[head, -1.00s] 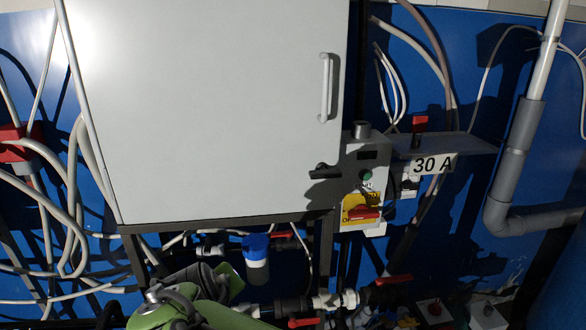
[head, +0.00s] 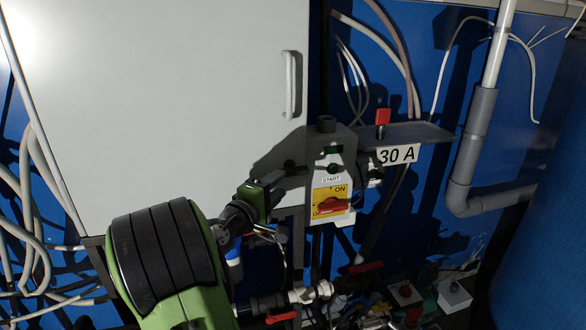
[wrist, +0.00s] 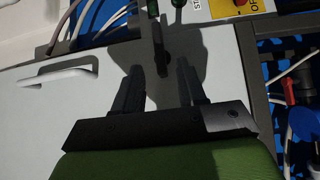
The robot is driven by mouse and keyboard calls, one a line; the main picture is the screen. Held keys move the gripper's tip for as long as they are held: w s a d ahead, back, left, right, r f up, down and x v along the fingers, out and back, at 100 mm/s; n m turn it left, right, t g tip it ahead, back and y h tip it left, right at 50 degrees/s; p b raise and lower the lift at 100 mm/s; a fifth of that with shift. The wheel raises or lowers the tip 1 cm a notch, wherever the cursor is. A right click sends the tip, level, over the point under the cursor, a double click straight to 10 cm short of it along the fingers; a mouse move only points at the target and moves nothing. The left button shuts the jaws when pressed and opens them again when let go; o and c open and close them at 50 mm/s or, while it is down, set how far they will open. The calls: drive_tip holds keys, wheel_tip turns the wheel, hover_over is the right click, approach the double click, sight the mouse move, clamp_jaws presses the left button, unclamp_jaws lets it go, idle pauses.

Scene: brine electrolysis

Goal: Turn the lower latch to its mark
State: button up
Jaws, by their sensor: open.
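The lower latch (wrist: 162,40) is a small dark lever on the pale cabinet door (wrist: 100,85), near the door's edge. In the wrist view it lies ahead of my fingertips, roughly in line with the gap between them. In the head view the latch (head: 289,165) is a small dark spot in shadow, partly hard to make out beside my gripper (head: 296,175). My gripper (wrist: 159,68) is open and empty, with both dark fingers pointing toward the latch. No contact is visible. The mark cannot be made out in the shadow.
A white door handle (head: 291,84) stands out above the latch. Right of the door are a control box with a yellow and red switch (head: 331,205) and a shelf (head: 425,133) labelled 30 A. Pipes and red-handled valves (head: 281,317) crowd below.

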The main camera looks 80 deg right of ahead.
sight(289, 175)
drive_tip(key=p+x, duration=0.1)
drive_tip(key=x, duration=0.7)
drive_tip(key=shift+d+p, duration=0.15)
drive_tip(key=shift+p, duration=0.2)
clamp_jaws()
